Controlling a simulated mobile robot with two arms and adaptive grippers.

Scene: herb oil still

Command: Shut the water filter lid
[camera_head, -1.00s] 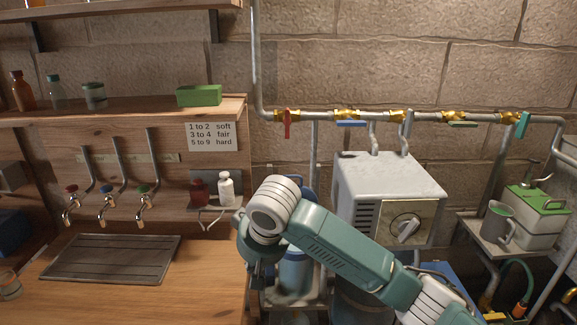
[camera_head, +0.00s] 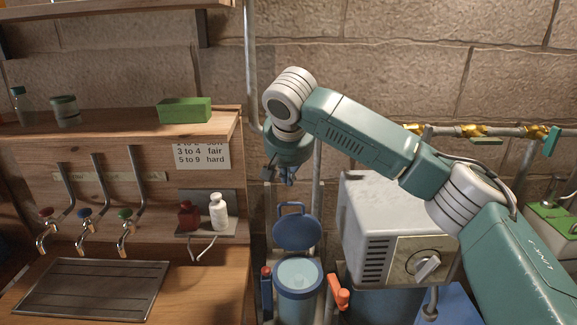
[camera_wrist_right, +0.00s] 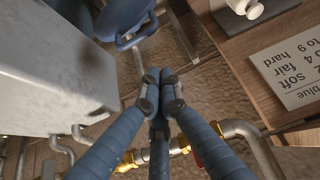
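The water filter (camera_head: 297,307) is a pale blue cylinder with a darker blue rim, between the wooden counter and a grey metal box. Its round blue lid (camera_head: 298,231) stands raised at the back of the rim, with a loop handle at its top; the filter is open. My right gripper (camera_head: 288,181) is above the raised lid and apart from it, pointing down. In the right wrist view my right gripper (camera_wrist_right: 160,90) has its blue fingers drawn together with nothing between them. The lid's handle (camera_wrist_right: 137,36) shows near the top there. My left gripper is not in view.
The grey metal box (camera_head: 393,215) with a dial stands close right of the filter. A small shelf with a red and a white bottle (camera_head: 219,211) is to the left. An orange-red handle (camera_head: 338,293) sits beside the filter. Pipes run along the wall behind.

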